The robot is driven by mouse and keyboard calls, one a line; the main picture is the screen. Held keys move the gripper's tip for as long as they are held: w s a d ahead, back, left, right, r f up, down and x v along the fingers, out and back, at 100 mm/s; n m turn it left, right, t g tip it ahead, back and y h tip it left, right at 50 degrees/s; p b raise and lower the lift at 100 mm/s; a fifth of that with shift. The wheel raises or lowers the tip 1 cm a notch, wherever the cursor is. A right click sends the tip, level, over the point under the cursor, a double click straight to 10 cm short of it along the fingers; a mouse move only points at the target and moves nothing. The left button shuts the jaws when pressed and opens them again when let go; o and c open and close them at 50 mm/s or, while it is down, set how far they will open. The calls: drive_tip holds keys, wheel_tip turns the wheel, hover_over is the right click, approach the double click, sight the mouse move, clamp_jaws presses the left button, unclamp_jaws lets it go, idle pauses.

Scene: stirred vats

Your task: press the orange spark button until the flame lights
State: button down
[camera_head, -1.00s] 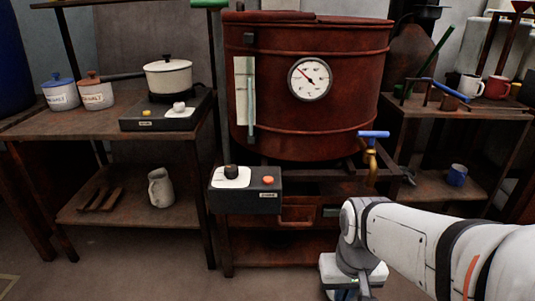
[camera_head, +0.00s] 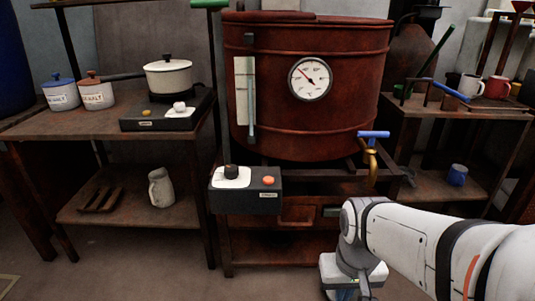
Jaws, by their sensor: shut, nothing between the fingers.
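The orange spark button (camera_head: 268,181) sits on top of a dark control box (camera_head: 245,203), at its right side. A black knob (camera_head: 231,171) on a white plate stands to its left. The box is fixed in front of the large red-brown vat (camera_head: 310,120). No flame shows under the vat, though much of that space is dark or hidden. My arm reaches in from the right, and its wrist (camera_head: 352,268) hangs low, right of and below the box, apart from the button. My gripper's fingers are cut off by the bottom edge of the picture.
A brass tap with a blue handle (camera_head: 373,134) juts out right of the box, above my wrist. A round gauge (camera_head: 310,79) is on the vat. A left bench (camera_head: 60,128) holds pots and a hotplate; a right shelf holds mugs. The floor front left is clear.

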wheel_tip(320, 180, up, 3)
drive_tip(key=p, duration=0.3)
drive_tip(key=shift+r, duration=0.2)
